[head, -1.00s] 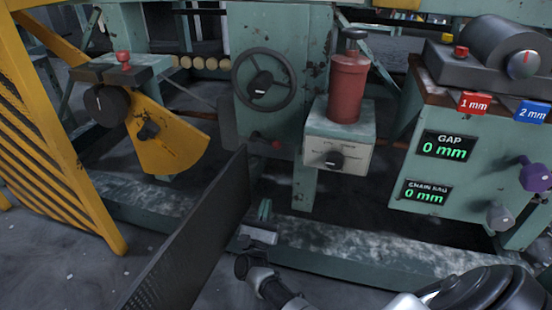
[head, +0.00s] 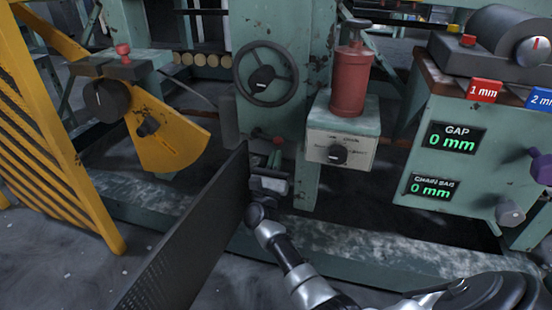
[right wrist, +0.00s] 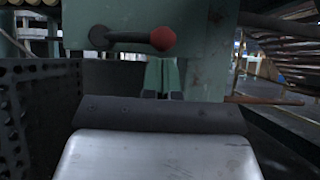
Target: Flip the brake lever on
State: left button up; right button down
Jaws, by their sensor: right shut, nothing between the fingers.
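The brake lever, a short dark bar with a red knob, sits low on the green machine post under the handwheel (head: 266,77). In the right wrist view the lever (right wrist: 130,38) lies about level, its pivot at the left and its red knob (right wrist: 164,39) at the right. My right gripper (head: 274,157) is shut and empty, with its green fingertips just below the knob. The fingertips also show in the right wrist view (right wrist: 161,68), pointing up under the knob; I cannot tell whether they touch it. In the head view the gripper partly covers the knob's surroundings. My left gripper is out of view.
A dark perforated panel (head: 190,240) stands close to the left of my right arm. A box with a black knob and red cylinder (head: 350,85) is to the right. Further right is a cabinet with GAP and CHAIN displays (head: 452,139) reading 0 mm.

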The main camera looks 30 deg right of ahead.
jog(key=shift+r, duration=0.35)
